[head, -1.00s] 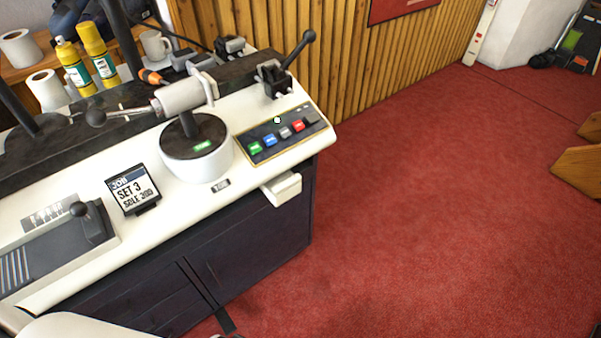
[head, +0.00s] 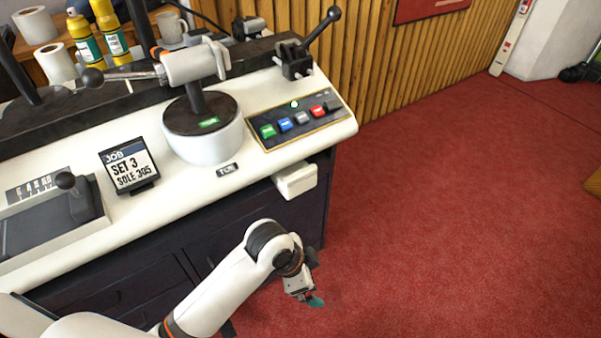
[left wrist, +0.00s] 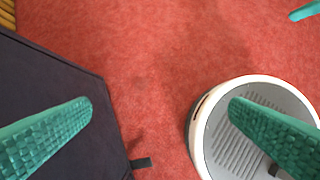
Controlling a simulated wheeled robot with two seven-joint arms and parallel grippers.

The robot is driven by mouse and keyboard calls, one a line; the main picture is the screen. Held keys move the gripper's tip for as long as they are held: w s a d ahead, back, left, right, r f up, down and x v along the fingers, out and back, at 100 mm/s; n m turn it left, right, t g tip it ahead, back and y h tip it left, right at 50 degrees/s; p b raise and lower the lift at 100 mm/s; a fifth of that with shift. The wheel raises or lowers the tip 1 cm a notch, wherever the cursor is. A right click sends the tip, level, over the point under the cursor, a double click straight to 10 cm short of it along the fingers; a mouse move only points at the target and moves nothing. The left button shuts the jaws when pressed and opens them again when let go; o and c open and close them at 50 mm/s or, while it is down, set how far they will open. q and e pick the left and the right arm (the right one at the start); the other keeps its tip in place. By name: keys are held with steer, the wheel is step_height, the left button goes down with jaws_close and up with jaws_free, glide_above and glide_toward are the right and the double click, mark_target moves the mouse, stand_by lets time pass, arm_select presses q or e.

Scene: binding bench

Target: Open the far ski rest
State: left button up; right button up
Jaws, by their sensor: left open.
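A black clamp-like rest with a ball-ended lever (head: 322,30) stands at the right far end of the bench top in the head view. Its lever leans up and to the right; I cannot tell for sure whether it is open or closed. My left gripper (head: 310,295) hangs over the red floor in front of the bench, well below and apart from that rest. In the left wrist view its two teal fingers (left wrist: 160,118) are wide apart with nothing between them. A teal tip (left wrist: 305,11) at the top right there may belong to my right gripper.
The bench (head: 70,235) holds a job display (head: 130,167), a round-based post with a grey head (head: 204,135), a button panel (head: 295,122) and a second lever (head: 66,181) at left. A white block (head: 296,180) juts from its front. Open carpet (head: 450,200) lies right.

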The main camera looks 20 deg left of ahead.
arm_select(q)
steer(key=w+d+r+m+g, duration=0.1)
steer(key=w+d+r+m, duration=0.1)
steer(key=w+r+m, duration=0.35)
step_height(320, 180, up, 14)
steer(key=m+g+y, duration=0.2)
steer(key=m+y, duration=0.2)
steer(key=m, duration=0.5)
glide_above(301, 172)
arm_select(e)
step_height(301, 172, down, 15)
steer(key=s, duration=0.1)
arm_select(q)
steer(key=shift+n, duration=0.25)
step_height(301, 172, down, 10)
steer(key=shift+a+b, duration=0.1)
steer(key=shift+b, duration=1.15)
steer(key=shift+f, duration=0.6)
arm_select(e)
step_height(301, 172, up, 8)
steer(key=w, duration=0.1)
arm_select(q)
steer(key=shift+c, duration=0.6)
